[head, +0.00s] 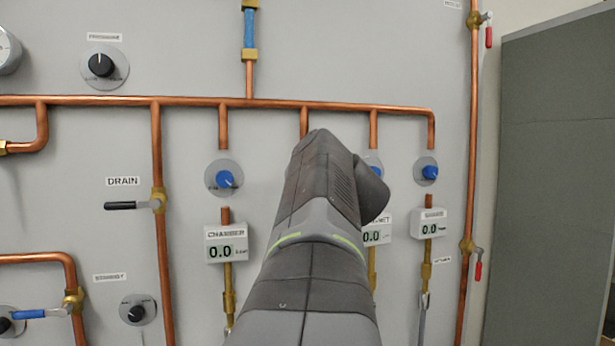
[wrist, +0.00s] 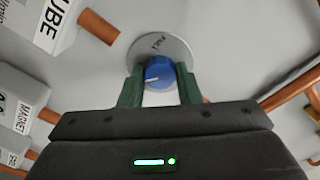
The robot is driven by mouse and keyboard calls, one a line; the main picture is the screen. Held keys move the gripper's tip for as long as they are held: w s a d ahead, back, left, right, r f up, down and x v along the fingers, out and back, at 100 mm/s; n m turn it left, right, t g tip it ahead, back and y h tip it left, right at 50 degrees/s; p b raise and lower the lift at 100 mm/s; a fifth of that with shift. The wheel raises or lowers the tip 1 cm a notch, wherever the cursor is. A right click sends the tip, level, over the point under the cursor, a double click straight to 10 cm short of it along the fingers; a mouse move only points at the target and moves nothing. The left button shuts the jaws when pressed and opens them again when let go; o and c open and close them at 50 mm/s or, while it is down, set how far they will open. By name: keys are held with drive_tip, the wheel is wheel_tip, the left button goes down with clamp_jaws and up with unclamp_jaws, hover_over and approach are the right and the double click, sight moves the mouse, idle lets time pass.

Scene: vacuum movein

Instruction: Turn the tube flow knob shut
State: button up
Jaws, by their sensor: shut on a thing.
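The tube flow knob (wrist: 159,73) is a blue round knob on a grey disc plate (wrist: 150,48) in the wrist view, with a white pointer mark facing left. Small lettering, apparently FULL, shows on the plate above it. A box labelled TUBE (wrist: 48,28) and a short copper pipe are at its upper left. My gripper (wrist: 160,82) is shut on the knob, one green finger on each side. In the head view my arm hides this knob and the fingers.
In the head view, similar blue knobs stand at the chamber line (head: 223,179), the magnet line (head: 374,165) and the far right line (head: 425,172). A copper manifold (head: 270,104) runs above. The CHAMBER readout (head: 226,243) shows 0.0. A black DRAIN lever (head: 121,205) is at left.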

drive_tip(key=shift+m, duration=1.1)
drive_tip(key=o, duration=1)
drive_tip(key=shift+c, duration=0.2)
